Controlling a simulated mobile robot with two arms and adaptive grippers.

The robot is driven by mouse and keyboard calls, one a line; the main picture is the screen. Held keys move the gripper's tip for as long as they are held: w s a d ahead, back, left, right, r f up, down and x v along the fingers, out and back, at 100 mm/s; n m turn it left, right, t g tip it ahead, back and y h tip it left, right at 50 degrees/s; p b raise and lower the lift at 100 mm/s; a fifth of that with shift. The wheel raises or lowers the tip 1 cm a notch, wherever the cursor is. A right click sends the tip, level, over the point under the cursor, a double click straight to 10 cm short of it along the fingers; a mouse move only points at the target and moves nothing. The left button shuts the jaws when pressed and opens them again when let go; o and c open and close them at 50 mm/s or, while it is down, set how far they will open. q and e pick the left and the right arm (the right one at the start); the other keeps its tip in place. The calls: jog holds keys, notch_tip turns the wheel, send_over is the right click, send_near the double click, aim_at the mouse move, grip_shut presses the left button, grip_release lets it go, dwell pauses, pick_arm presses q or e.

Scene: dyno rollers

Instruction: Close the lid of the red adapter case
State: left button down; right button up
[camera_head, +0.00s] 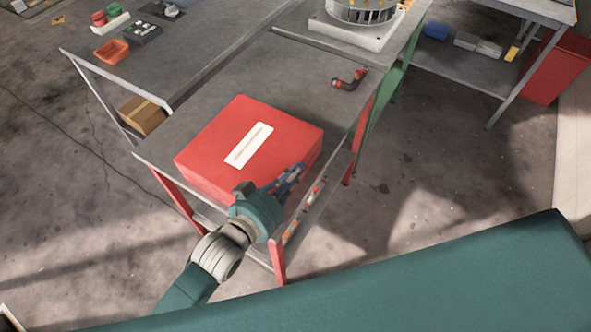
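The red adapter case (222,122) sits on a grey workbench with red legs. Its lid is down, flat on top, and bears a white label (249,145). My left gripper (292,174) is at the front right side of the case, close against or just in front of its side wall. I cannot tell whether it touches. Its fingers are small and seen at an angle, so their opening is unclear. My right gripper is not in view.
A black pipe piece with red ends (349,80) lies at the bench's back right. The grey bench top (275,80) is clear behind the case. Small parts lie on a lower shelf (307,203).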

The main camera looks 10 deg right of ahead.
pick_arm(q)
jog(key=s+a+r+p, duration=0.1)
jog(key=s+a+r, duration=0.5)
jog(key=s+a, duration=0.1)
jog(key=shift+r+p, duration=0.25)
jog(key=shift+p, duration=0.15)
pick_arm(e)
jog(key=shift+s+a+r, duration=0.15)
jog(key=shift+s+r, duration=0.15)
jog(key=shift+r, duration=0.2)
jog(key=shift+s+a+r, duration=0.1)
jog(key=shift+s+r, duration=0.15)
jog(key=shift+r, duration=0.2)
